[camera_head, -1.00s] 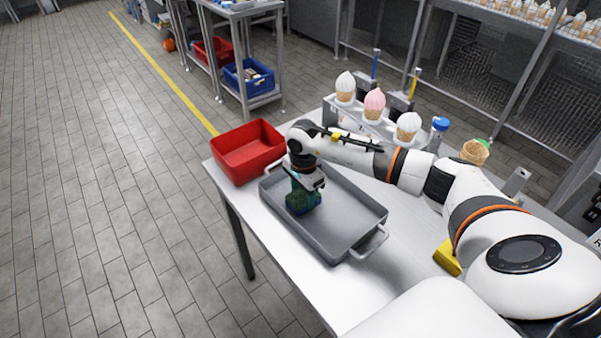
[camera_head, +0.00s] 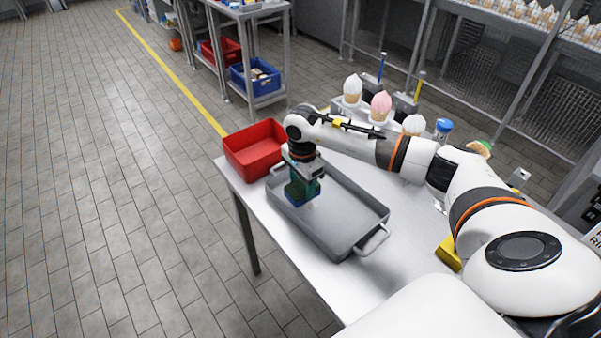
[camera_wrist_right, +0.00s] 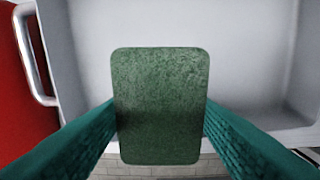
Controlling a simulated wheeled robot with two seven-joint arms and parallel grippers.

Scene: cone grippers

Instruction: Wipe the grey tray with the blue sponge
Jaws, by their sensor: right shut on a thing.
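The grey tray (camera_head: 345,212) lies on the metal table, with a handle at each end. My right gripper (camera_head: 303,190) points down over the tray's far left part, near the red bin. It is shut on the sponge (camera_head: 298,193), which looks blue at its lower part in the head view. In the right wrist view the sponge (camera_wrist_right: 161,105) shows its green face between the two teal fingers, above the tray (camera_wrist_right: 230,60). I cannot tell whether the sponge touches the tray floor. My left gripper is not in view.
A red bin (camera_head: 255,148) stands close beyond the tray's far end. Ice cream cones (camera_head: 381,106) stand in a holder at the back of the table (camera_head: 290,262). A yellow object (camera_head: 449,252) lies to the right under my arm. A blue-capped bottle (camera_head: 442,128) stands behind.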

